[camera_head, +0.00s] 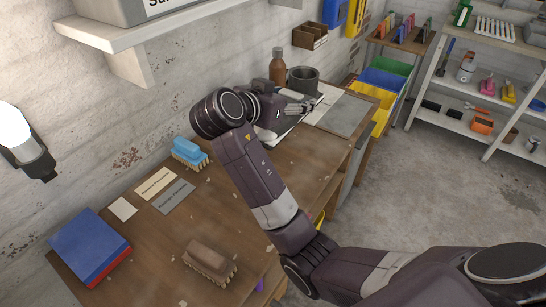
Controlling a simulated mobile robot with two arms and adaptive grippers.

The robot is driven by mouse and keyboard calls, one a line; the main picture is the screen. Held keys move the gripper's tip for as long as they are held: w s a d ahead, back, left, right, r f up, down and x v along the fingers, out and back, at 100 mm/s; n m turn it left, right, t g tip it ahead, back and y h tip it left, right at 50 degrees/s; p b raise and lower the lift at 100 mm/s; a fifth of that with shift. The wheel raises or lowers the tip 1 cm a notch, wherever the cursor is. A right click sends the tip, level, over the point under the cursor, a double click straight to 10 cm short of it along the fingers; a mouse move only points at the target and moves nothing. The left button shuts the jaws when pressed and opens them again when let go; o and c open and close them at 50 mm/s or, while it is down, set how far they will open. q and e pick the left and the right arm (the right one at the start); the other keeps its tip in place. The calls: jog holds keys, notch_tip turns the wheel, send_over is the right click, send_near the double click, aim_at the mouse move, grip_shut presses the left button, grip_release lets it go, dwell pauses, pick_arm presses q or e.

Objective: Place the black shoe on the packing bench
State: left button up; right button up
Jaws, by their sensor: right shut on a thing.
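The wooden bench (150,235) runs along the brick wall from the lower left to the middle. I cannot tell whether it is the packing bench. My right arm reaches over it from the lower right. My right gripper (304,106) is low over the bench's far part, near a dark grey cup (303,80) and white papers (318,108). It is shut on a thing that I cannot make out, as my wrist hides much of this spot. I cannot make out the black shoe for certain. My left gripper is not in view.
A brown brush (209,257), a blue brush (187,150), a blue-and-red box (88,243) and cards (172,196) lie on the bench. A brown bottle (277,66) stands by the wall. Colored bins (381,101) and a loaded shelf (463,126) are at right. Bare floor (425,185) lies between.

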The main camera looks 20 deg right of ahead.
notch_tip(320, 180, down, 18)
jog(key=shift+w+r+p, duration=0.1)
jog(key=shift+r+p, duration=0.1)
jog(key=shift+p, duration=0.8)
jog(key=o, duration=1.4)
jog(key=shift+f, duration=0.1)
